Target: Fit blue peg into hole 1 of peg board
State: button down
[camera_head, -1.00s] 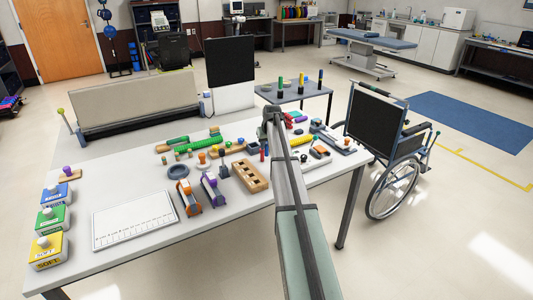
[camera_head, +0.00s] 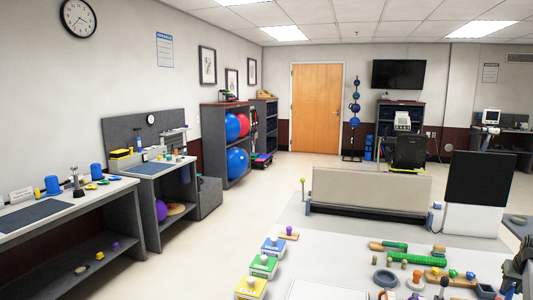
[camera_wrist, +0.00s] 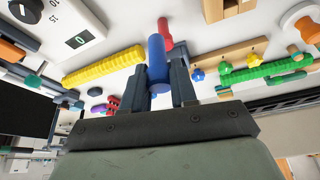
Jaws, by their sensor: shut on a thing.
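The blue peg (camera_wrist: 156,62) is a smooth cylinder between the two dark fingers of my gripper (camera_wrist: 159,76) in the wrist view. My gripper is shut on it, and the peg sticks out past the fingertips over the white table. A light wooden block with dark openings (camera_wrist: 228,8) is cut off at the top edge of the wrist view. It may be the peg board, but I cannot make out hole 1. In the head view the peg and a peg board cannot be made out; a dark part of my arm shows at the right edge.
A red peg (camera_wrist: 165,34) is just beyond the blue peg. A yellow ridged bar (camera_wrist: 104,67) lies to the left and a green ridged bar (camera_wrist: 268,68) to the right. Yellow, green and blue button boxes (camera_head: 263,266) stand at the table's left end.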

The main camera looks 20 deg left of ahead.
jog(key=shift+w+a, duration=0.15)
jog(key=shift+a, duration=0.15)
jog(key=s+a+n+y, duration=0.1)
jog(key=s+a+n, duration=0.3)
jog(key=s+a, duration=0.75)
jog(key=shift+m, duration=0.3)
jog(key=shift+s+d+f, duration=0.1)
jog(key=shift+d+f, duration=0.05)
jog(key=shift+f, duration=1.35)
jog(key=shift+w+d+f, duration=0.1)
jog(key=shift+d+f, duration=0.05)
jog(key=shift+f, duration=1.35)
jog(key=shift+s+d+f, duration=0.1)
jog(key=shift+d+f, duration=0.05)
jog(key=shift+f, duration=1.35)
jog(key=shift+f, duration=0.15)
jog(key=c, duration=0.9)
grip_release()
